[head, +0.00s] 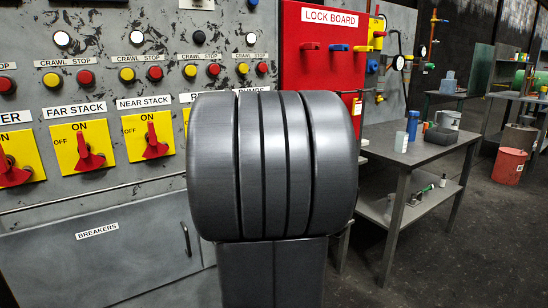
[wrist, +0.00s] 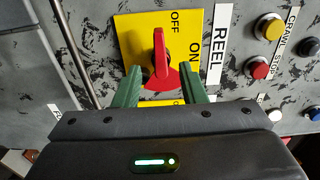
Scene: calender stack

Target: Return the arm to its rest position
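In the wrist view my gripper (wrist: 163,72) has its two green fingers apart, one on each side of a red switch handle (wrist: 160,62). A gap shows between the handle and each finger. The handle sits on a yellow plate (wrist: 135,35) marked OFF and ON, beside a label starting REEL (wrist: 221,45). Its narrow end points toward OFF. In the head view my own dark grey arm fills the middle and hides the gripper and most of this switch; only a yellow edge of the plate (head: 186,118) shows.
The grey panel also bears the FAR STACK switch (head: 86,148), the NEAR STACK switch (head: 149,137) and rows of buttons. A red lock board (head: 310,70) hangs right of them. A grey table (head: 420,150) stands at right, with open dark floor (head: 465,235) in front.

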